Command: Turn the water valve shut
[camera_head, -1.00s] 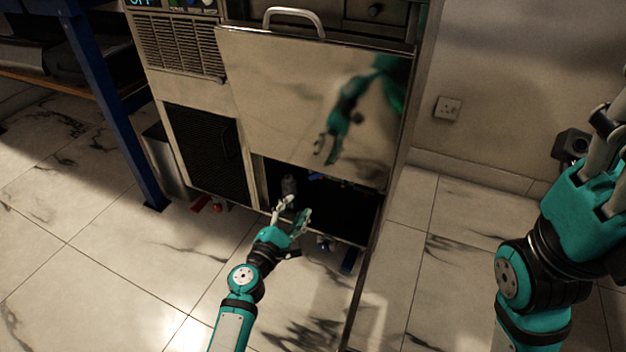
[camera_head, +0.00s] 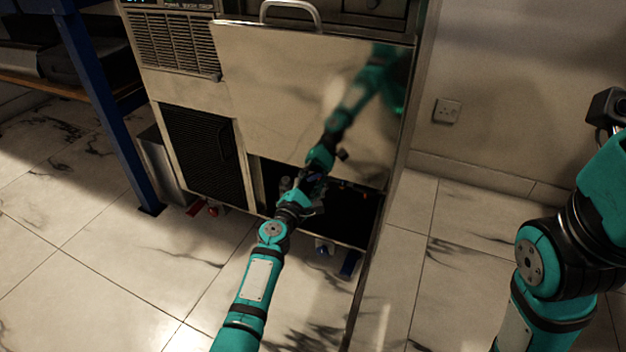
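My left arm reaches up from the bottom. Its gripper (camera_head: 307,188) is at the dark opening under the steel panel, by a small blue part (camera_head: 314,177) that may be a valve handle. The fingers are dark, and I cannot tell whether they touch it or how far they are open. A red handle (camera_head: 213,209) shows low at the cabinet's left foot. Blue parts (camera_head: 349,264) show low at the right, below the opening. I cannot tell which is the water valve. My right arm is at the right edge, and its fingertips are out of frame.
The shiny steel panel (camera_head: 290,90) with a top handle (camera_head: 291,13) mirrors my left arm. A black grille (camera_head: 203,150) is left of the opening. A blue table leg (camera_head: 110,120) stands at the left. The marble floor (camera_head: 150,260) in front is clear.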

